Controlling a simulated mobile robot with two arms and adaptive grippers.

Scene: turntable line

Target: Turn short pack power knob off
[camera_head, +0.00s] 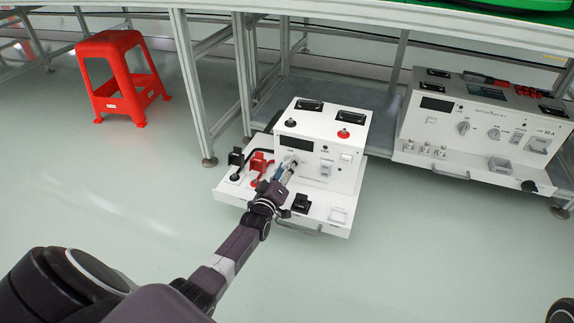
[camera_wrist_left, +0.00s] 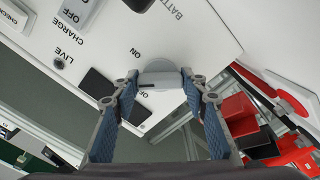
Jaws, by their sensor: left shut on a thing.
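In the left wrist view the panel is seen rotated, and the grey-white power knob (camera_wrist_left: 160,78) sits between the two blue-padded fingers (camera_wrist_left: 161,92). The left gripper is shut on the knob. Printed ON and OFF marks show beside controls, but I cannot tell which mark the knob points to. My right gripper is not in view.
A taller white pack (camera_head: 475,125) stands on the right with knobs and switches. Black and red connectors (camera_head: 259,164) lie on the tray left of the gripper. A red stool (camera_head: 118,75) stands at the upper left. Open floor lies in front.

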